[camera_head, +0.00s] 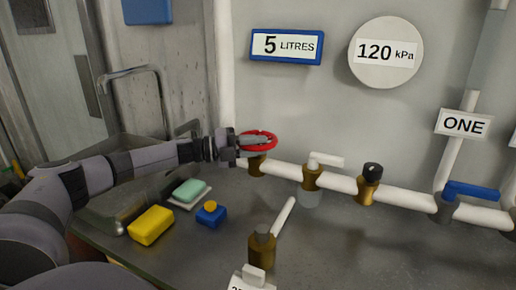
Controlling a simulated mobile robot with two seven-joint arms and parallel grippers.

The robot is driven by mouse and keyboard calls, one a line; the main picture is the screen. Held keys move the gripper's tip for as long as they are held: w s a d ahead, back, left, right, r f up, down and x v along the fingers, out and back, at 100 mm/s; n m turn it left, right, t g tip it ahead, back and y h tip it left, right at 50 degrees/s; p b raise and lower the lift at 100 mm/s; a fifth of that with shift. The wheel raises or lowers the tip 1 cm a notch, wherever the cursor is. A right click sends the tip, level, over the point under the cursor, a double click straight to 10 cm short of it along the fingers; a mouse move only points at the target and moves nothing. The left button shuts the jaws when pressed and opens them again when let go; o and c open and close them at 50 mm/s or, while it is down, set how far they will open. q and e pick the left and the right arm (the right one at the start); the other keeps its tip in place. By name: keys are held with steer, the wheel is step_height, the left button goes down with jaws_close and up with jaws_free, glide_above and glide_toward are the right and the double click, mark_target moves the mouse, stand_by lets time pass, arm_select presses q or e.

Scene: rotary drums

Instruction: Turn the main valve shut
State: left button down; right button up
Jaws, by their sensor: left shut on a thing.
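The main valve has a red round handwheel (262,139) on a brass body (257,165) at the left end of the white horizontal pipe. My left gripper (240,143) reaches in from the left and is shut on the red handwheel at its left side. The fingers hide part of the wheel's rim. My right gripper is not in view.
Along the white pipe (395,194) are a white-lever valve (325,160), a black-knobbed brass fitting (371,171) and a blue-lever valve (471,191). A yellow sponge (151,225), green soap (190,190) and blue block (211,215) lie by the sink. Another brass valve (262,247) stands in front.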

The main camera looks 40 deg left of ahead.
mark_target(238, 146)
arm_select(q)
steer(key=shift+s+a+f+m+g+h+b, duration=0.1)
steer(key=shift+a+m+g+h+b, duration=0.05)
steer(key=shift+m+g+h+b, duration=0.55)
steer(key=shift+s+a+m+g+h+b, duration=0.1)
steer(key=shift+m+g+h+b, duration=0.5)
steer(key=shift+g+h, duration=0.15)
steer(key=c, duration=1)
jaws_free()
steer(key=shift+c, duration=0.2)
steer(key=b+v, duration=0.2)
steer(key=v, duration=0.4)
steer(key=shift+a+f, duration=0.1)
steer(key=shift+s+a, duration=0.35)
